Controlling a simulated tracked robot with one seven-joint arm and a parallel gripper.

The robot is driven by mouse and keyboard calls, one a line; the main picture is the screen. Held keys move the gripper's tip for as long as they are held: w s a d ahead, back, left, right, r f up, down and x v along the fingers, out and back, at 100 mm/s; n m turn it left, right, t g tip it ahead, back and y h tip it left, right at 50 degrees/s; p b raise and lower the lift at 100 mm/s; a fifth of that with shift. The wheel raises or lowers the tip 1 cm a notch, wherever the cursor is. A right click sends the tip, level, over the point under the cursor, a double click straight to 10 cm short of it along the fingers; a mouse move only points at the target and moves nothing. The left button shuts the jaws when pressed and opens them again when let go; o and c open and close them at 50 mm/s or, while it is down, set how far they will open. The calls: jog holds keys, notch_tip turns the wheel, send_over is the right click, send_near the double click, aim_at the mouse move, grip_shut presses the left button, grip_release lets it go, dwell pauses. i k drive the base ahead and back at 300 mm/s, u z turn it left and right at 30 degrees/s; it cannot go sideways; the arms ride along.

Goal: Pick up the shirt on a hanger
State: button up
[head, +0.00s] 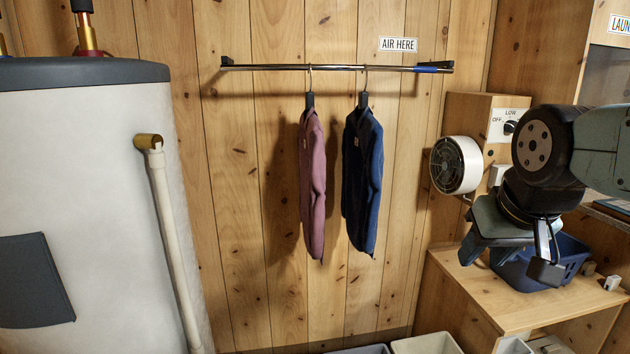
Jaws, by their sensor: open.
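Two shirts hang on hangers from a metal rail (330,67) on the plank wall. A mauve shirt (312,185) hangs on the left and a dark blue shirt (361,180) on the right, both seen nearly edge-on. Each has a dark hanger with a hook over the rail: the left hanger (310,100) and the right hanger (363,99). My gripper (515,262) is at the right, well apart from both shirts. It is open, with nothing seen between its fingers, and points downward in front of a blue basket (572,262).
A large white tank (90,190) with a pipe (170,240) fills the left. A round fan (456,165) and a control box with a dial (509,127) are on the right. A wooden bench (510,300) holds the basket. Pale bins (428,344) stand at the bottom. An AIR HERE sign (398,45) is above the rail.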

aim_at(312, 161)
jog(key=z, duration=0.05)
jog(key=k, duration=1.25)
jog(key=u, duration=0.6)
jog(key=i, duration=1)
jog(key=z, duration=0.65)
